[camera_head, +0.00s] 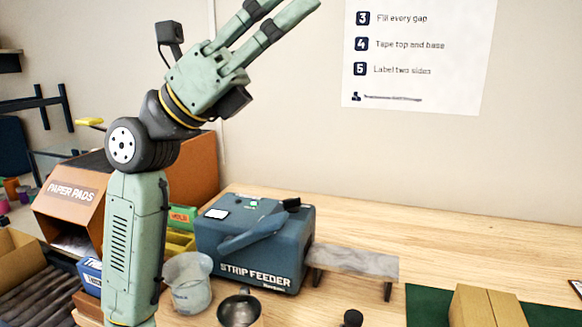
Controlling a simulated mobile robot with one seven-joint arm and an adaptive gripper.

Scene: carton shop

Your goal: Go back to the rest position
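My gripper (284,10) is raised high in front of the wall, tilted up and to the right. Its two pale green fingers stand apart with bare wall showing between them, so it is open and empty. The tip of the upper finger is cut off by the top edge of the view. My forearm rises upright at the left of the bench, and the gripper is well clear of everything on it.
A blue strip feeder (290,235), a clear measuring jug (188,284), a metal cup (240,312) and a grey bench-like stand (355,263) stand on the wooden bench. A paper pads box (72,195) is behind my arm. A carton (485,308) sits on a green mat (428,306).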

